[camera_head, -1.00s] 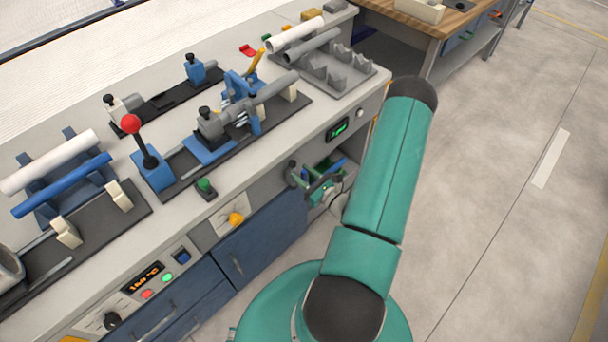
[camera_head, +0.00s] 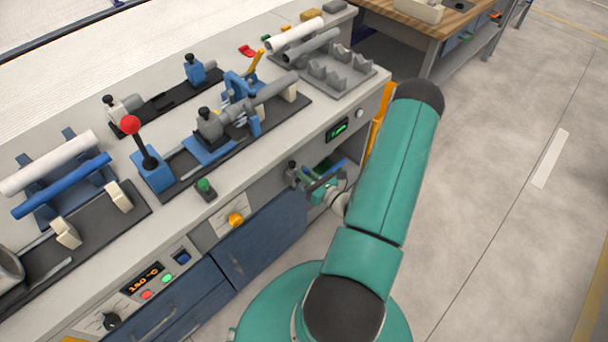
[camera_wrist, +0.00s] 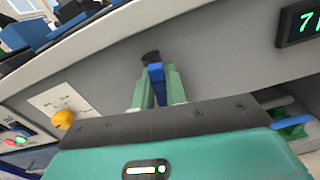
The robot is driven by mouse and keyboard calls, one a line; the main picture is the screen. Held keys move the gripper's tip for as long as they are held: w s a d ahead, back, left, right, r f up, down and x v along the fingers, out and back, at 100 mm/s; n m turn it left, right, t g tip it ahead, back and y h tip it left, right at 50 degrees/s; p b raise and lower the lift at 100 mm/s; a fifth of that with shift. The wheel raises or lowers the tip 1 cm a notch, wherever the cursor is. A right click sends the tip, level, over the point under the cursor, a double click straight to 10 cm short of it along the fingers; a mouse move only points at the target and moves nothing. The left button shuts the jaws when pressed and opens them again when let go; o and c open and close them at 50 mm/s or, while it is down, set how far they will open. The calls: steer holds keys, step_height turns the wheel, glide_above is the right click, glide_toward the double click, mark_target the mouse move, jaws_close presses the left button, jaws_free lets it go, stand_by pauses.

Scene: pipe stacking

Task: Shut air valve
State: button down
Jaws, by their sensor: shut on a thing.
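A blue lever handle, seemingly the air valve's (camera_wrist: 156,75), stands out from the grey front panel of the bench, with a dark end piece at the panel. My gripper (camera_wrist: 155,90) has its two pale green fingers closed on either side of this handle in the wrist view. In the head view my gripper (camera_head: 302,178) is at the bench front, below the green display, and my arm partly hides it. The valve's body and exact handle angle are hard to make out there.
A yellow knob (camera_head: 236,220) on a label plate and a blue drawer (camera_head: 262,240) lie left of my gripper. A green display (camera_head: 338,130) is above right. Pipes and clamps fill the benchtop. The floor at right is clear.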

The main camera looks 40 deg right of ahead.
steer(key=d+f+m, duration=0.4)
steer(key=f+m, duration=0.1)
steer(key=m, duration=1.1)
steer(key=shift+d+f, duration=0.3)
steer(key=shift+d, duration=0.1)
steer(key=shift+m, duration=0.3)
steer(key=c, duration=1.4)
jaws_free()
steer(key=shift+c, duration=0.2)
steer(key=s, duration=1.3)
steer(key=shift+s+d, duration=0.15)
steer(key=shift+s, duration=0.25)
